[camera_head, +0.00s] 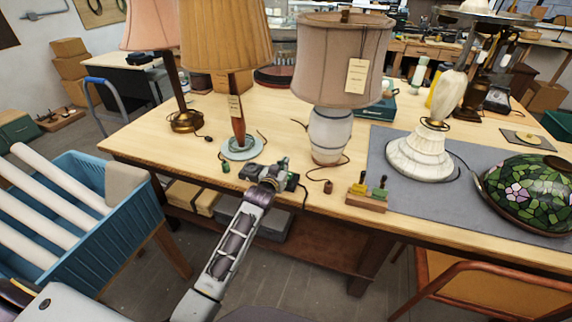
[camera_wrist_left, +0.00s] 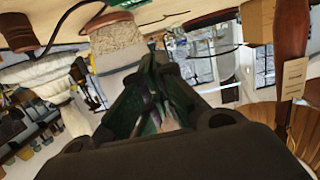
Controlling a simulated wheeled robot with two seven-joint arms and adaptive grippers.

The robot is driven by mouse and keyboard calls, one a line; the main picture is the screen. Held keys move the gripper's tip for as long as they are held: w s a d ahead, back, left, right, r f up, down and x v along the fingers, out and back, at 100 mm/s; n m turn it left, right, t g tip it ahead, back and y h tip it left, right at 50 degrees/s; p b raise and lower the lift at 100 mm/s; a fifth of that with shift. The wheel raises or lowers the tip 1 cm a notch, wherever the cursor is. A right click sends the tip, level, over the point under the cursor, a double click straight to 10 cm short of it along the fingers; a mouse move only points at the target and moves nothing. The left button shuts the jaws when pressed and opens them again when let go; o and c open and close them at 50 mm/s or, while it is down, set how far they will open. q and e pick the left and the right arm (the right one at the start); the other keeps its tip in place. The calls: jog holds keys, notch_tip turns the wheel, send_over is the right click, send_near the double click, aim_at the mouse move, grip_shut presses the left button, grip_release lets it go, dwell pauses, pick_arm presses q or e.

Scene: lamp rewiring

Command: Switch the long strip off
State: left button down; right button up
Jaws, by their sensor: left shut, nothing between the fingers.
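A dark strip (camera_head: 291,182) lies near the front edge of the wooden table, partly hidden behind my left gripper. Dark green parts show to the left of the gripper. I cannot make out its switch or whether it is on. My left gripper (camera_head: 270,174) is over the strip, with its fingers shut and empty; whether they touch it is unclear. In the left wrist view the closed fingers (camera_wrist_left: 157,82) fill the middle, and a green patch shows at the top edge. My right gripper is not in view.
Behind the strip stand a lamp with a pleated shade (camera_head: 228,40) and a lamp with a white base (camera_head: 330,135). A brown plug (camera_head: 328,187) and a wooden block with small tools (camera_head: 366,201) are to the right. A blue crate (camera_head: 110,225) is at left.

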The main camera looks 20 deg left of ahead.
pick_arm(q)
jog(key=s+r, duration=0.2)
jog(key=s, duration=0.4)
jog(key=shift+r, duration=0.2)
jog(key=shift+s+a, duration=0.1)
dwell(0.5)
jog(key=s+f+m+g, duration=0.1)
jog(key=s+f+g, duration=0.3)
jog(key=s, duration=0.7)
jog(key=s+f+g, duration=0.4)
jog(key=s, duration=0.6)
jog(key=s+f+m+g, duration=0.1)
jog(key=s+f+g, duration=0.3)
jog(key=s, duration=0.7)
notch_tip(320, 180, down, 32)
jog(key=s+g, duration=0.1)
jog(key=s, duration=0.1)
jog(key=s+a+f+g, duration=0.1)
jog(key=s+a+f, duration=0.1)
jog(key=s+f, duration=0.8)
jog(key=s+a+f, duration=0.2)
jog(key=s+f, duration=0.9)
jog(key=s, duration=0.2)
jog(key=shift+g+y, duration=0.3)
jog(key=shift+g, duration=0.1)
